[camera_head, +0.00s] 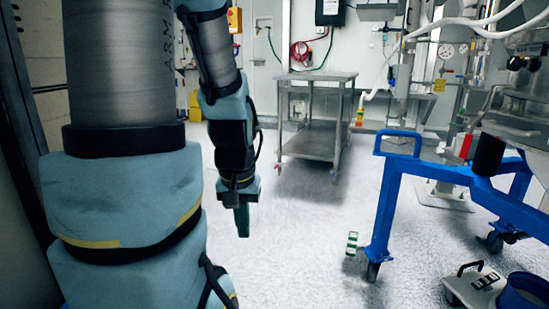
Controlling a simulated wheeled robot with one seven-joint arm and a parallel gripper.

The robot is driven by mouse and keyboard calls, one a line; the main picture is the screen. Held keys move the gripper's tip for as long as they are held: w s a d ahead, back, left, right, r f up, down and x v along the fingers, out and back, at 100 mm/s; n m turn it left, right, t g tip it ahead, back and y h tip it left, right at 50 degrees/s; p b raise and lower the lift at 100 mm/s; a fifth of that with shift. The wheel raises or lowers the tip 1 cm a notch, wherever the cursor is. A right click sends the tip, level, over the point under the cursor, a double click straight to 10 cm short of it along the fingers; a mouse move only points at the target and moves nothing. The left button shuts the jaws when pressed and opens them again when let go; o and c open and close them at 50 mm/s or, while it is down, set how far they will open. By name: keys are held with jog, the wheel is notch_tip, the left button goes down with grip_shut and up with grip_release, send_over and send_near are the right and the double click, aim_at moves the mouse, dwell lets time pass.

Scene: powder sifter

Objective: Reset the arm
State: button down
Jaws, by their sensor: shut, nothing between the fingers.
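My arm hangs down in the left half of the head view, in blue covers and grey links. My gripper (242,221) is at its lower end and points down over the open floor. Its fingers look shut, with nothing seen between them. It touches nothing that I can see. Part of the arm is hidden behind its own large near link.
A steel two-shelf cart (318,140) stands behind, right of my gripper.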

notch_tip(320, 180, up, 30)
jog(key=p, duration=2.8)
